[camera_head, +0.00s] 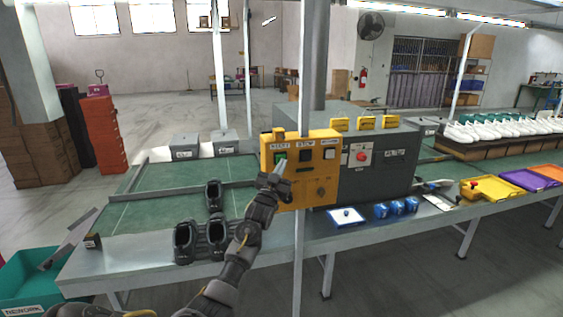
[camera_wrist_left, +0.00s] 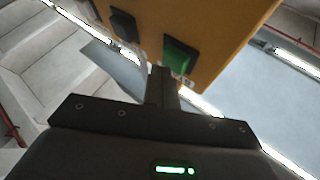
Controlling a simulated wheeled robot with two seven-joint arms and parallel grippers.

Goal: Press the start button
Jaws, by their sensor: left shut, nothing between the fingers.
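The yellow control box (camera_head: 312,150) stands on the bench, with a green button (camera_head: 280,156) at its left, black switches beside it, and labels above. The green button also shows in the wrist view (camera_wrist_left: 180,55), just above and right of my fingertips, with a black switch (camera_wrist_left: 123,25) to its left. My left gripper (camera_head: 281,168) is shut and empty, its fingertips close to the green button's lower edge. I cannot tell whether they touch it. My right gripper is not in view.
A grey machine housing (camera_head: 378,165) with a red knob stands right of the box. A thin post rises in front of the bench.

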